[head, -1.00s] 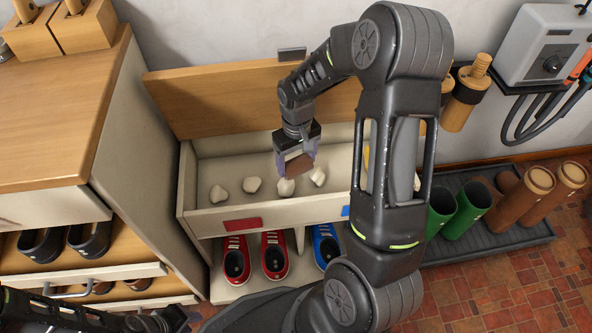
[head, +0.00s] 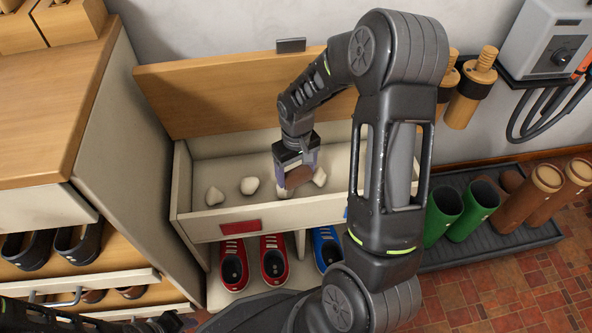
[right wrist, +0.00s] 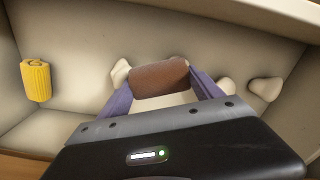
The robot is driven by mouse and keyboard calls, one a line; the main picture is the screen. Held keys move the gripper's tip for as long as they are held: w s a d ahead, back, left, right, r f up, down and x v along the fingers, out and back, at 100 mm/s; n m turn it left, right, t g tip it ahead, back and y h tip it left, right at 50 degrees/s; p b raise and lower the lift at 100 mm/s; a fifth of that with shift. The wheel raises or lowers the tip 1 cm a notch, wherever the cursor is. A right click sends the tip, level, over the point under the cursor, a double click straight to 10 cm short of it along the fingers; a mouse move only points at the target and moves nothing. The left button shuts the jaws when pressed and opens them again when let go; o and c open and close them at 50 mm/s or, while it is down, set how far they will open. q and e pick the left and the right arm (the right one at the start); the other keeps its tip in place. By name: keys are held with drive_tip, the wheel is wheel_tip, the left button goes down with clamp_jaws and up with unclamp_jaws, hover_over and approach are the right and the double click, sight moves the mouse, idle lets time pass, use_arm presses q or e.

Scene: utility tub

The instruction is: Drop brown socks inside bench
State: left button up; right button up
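The brown socks (head: 299,176) are a small rolled brown bundle. My right gripper (head: 297,182) is shut on them, with a purple finger on each side, inside the open upper compartment of the white bench (head: 283,222). In the right wrist view the brown socks (right wrist: 160,76) sit between the fingertips, low over the compartment floor; I cannot tell whether they touch it. The bench's wooden lid (head: 225,100) stands raised behind. My left gripper (head: 165,323) is at the bottom left edge, away from the bench; its fingers are unclear.
Several white lumps, one of them here (head: 249,186), lie on the compartment floor. A yellow roll (right wrist: 36,80) lies at one end. Red shoes (head: 273,262) and a blue shoe (head: 326,247) stand below. Boots (head: 443,213) on a tray are at right.

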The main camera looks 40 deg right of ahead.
drive_tip(key=o, duration=0.4)
drive_tip(key=shift+r, duration=0.1)
